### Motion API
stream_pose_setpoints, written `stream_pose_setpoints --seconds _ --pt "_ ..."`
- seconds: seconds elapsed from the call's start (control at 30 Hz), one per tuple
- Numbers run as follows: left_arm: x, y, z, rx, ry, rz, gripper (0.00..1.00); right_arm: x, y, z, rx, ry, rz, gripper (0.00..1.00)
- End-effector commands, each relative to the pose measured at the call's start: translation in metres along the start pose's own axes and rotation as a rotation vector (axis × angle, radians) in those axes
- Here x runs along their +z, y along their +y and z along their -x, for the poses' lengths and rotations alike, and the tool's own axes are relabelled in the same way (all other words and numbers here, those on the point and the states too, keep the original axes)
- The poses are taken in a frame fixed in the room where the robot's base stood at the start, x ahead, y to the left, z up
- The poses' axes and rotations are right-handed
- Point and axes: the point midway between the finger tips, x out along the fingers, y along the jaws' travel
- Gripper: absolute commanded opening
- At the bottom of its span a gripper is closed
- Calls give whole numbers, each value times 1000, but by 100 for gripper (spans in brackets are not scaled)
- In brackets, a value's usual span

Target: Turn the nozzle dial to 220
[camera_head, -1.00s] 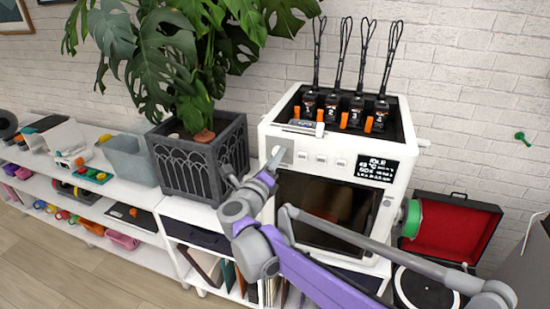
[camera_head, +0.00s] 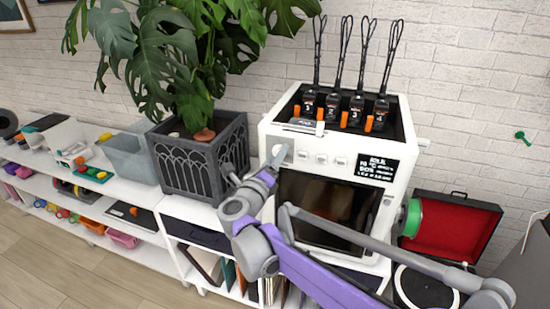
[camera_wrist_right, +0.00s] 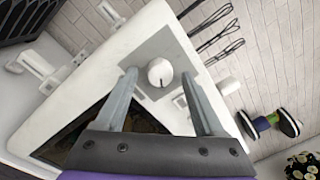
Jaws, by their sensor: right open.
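The nozzle dial (camera_wrist_right: 160,72) is a round white knob with a small dark mark, set on a square grey plate (camera_wrist_right: 150,52) at the printer's front. My right gripper (camera_wrist_right: 158,76) is open, with one finger on each side of the dial in the right wrist view. I cannot tell whether the fingers touch it. In the head view the gripper (camera_head: 277,154) is at the plate, at the upper left of the white printer (camera_head: 330,147). The printer's small black display (camera_head: 376,168) shows white text too small to read surely. My left gripper is not in view.
A dark planter (camera_head: 200,160) with a large-leaved plant stands just left of the printer. Several black-and-orange units (camera_head: 331,108) sit on top. A green spool (camera_head: 412,218) is on the printer's right side, near an open red-lined case (camera_head: 455,228).

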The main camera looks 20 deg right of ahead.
Motion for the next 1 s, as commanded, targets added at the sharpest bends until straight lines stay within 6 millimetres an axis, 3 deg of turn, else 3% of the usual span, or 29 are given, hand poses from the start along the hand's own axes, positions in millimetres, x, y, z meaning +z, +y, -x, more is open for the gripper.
stream_pose_setpoints --seconds 0.23,0.5,0.7,1.0 --pt "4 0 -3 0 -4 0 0 0 2 16 3 -1 0 70" --pt "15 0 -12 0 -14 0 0 -1 3 71 5 -3 0 70" --pt "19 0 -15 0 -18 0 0 0 2 100 3 -2 0 70" --pt "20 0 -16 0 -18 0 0 0 0 108 0 0 0 70"
